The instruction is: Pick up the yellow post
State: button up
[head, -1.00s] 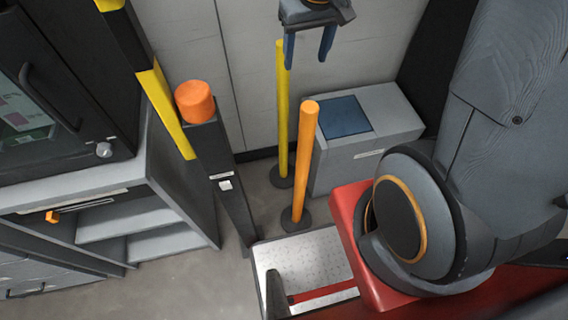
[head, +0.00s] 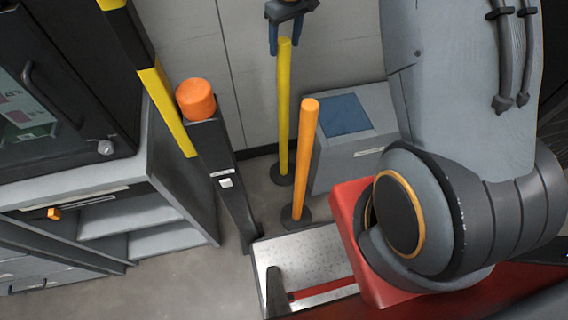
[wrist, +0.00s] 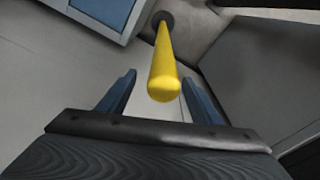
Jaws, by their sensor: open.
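The yellow post (head: 284,112) stands upright on a dark round base on the floor near the wall. My gripper (head: 279,50) is at the top of the head view, with its blue fingers pointing down around the upper end of the post. In the wrist view, the yellow post (wrist: 164,70) rises between the two open blue fingers (wrist: 160,85), with its rounded top close to the palm. Gaps show on both sides, a wider one on the left. The fingers do not visibly touch it.
An orange post (head: 305,155) stands just in front and to the right of the yellow one. A grey box with a blue panel (head: 343,115) is at right. A dark pillar with an orange cap (head: 196,98) and a grey cabinet (head: 125,215) are at left.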

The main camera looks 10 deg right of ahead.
aim_at(283, 58)
jog(key=f+p, duration=0.1)
jog(key=f, duration=0.2)
jog(key=f+p, duration=0.1)
jog(key=f, duration=0.1)
jog(key=shift+a+f+p, duration=0.1)
jog(key=shift+a+p, duration=0.15)
jog(key=shift+p, duration=0.05)
jog(key=shift+w+f, duration=0.1)
jog(key=shift+f, duration=0.55)
grip_shut()
jog(key=shift+w+r, duration=0.1)
